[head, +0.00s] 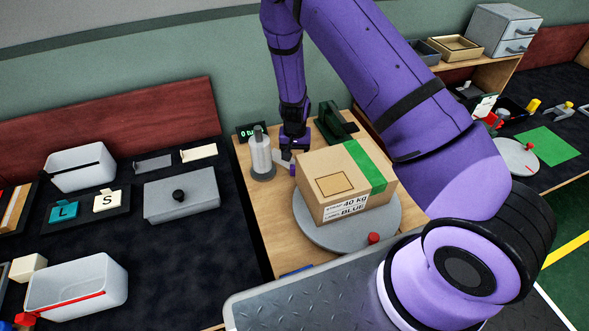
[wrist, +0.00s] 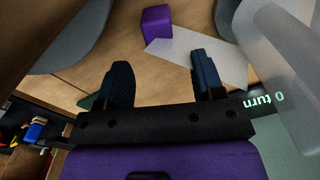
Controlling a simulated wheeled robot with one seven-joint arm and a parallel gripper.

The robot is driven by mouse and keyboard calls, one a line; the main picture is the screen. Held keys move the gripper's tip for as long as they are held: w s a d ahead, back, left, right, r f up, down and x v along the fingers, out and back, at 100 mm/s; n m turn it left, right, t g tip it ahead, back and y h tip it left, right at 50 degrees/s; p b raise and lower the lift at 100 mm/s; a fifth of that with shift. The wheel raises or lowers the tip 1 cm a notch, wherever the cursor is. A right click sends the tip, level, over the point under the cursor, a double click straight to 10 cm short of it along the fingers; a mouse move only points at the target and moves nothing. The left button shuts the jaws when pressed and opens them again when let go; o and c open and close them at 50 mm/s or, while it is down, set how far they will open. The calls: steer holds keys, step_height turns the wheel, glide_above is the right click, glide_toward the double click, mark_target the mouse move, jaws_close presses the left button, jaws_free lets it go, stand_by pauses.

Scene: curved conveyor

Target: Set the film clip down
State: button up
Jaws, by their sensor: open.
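The film clip looks to be the small purple block (wrist: 157,22), at the edge of a pale film strip (wrist: 205,58) in the wrist view. In the head view the purple block (head: 292,169) is beside the box, below my gripper. My gripper (wrist: 160,68) is open and nothing shows held between its dark fingers. The block is beyond the fingertips, apart from them in the picture. In the head view my gripper (head: 291,154) points down between the film roll (head: 261,158) and the cardboard box (head: 348,181). I cannot tell whether the block touches the wooden top.
The box, with a green stripe and a label, sits on a round grey turntable (head: 311,228). A small display (head: 250,132) and a dark green stand (head: 336,121) are behind. Bare wood (head: 257,210) shows left of the turntable. Grey bins (head: 80,168) stand farther left.

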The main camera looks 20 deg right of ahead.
step_height(320, 180, down, 5)
steer(key=shift+s+a+f, duration=0.1)
stand_by(0.3)
steer(key=c, duration=1.1)
steer(key=shift+o, duration=0.2)
